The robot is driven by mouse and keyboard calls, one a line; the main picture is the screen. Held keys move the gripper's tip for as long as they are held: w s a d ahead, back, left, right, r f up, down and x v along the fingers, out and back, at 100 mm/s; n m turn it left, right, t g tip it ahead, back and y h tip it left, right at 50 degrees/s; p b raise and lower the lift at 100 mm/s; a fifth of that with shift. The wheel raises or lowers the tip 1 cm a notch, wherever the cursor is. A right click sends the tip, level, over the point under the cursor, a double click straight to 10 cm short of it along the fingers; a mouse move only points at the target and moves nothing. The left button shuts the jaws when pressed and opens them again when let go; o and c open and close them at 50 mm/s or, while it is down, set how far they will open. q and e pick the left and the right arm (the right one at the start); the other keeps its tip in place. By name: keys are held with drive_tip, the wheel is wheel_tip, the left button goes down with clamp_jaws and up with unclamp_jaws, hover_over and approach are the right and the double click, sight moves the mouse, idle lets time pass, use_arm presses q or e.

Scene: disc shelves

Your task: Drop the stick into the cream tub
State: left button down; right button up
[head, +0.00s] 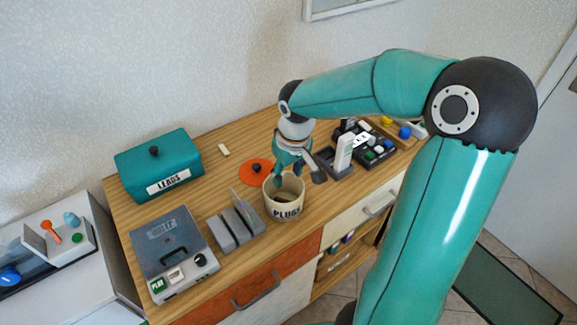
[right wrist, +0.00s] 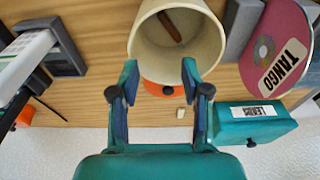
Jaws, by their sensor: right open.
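The cream tub (head: 284,206), labelled PLUGS, stands on the wooden top. It also shows in the right wrist view (right wrist: 140,38), seen into its mouth. A brown stick-shaped piece (right wrist: 171,28) lies inside it, apart from my fingers. My right gripper (head: 289,178) is above the tub at its rim in the head view. In the right wrist view my right gripper (right wrist: 158,82) is open, with nothing between its fingers. A small cream piece (head: 223,150) lies on the wood farther back. My left gripper is out of view.
A teal LEADS box (head: 160,165) stands at the back left. A grey slotted rack (head: 236,227) with a disc and a grey machine (head: 172,250) are left of the tub. An orange disc (head: 254,172) lies behind it. A grey stand (head: 335,165) is to the right.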

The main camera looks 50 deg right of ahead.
wheel_tip(320, 180, up, 12)
drive_tip(key=s, duration=0.1)
drive_tip(key=shift+s+a, duration=0.3)
drive_tip(key=shift+s, duration=0.05)
drive_tip(key=shift+f, duration=0.15)
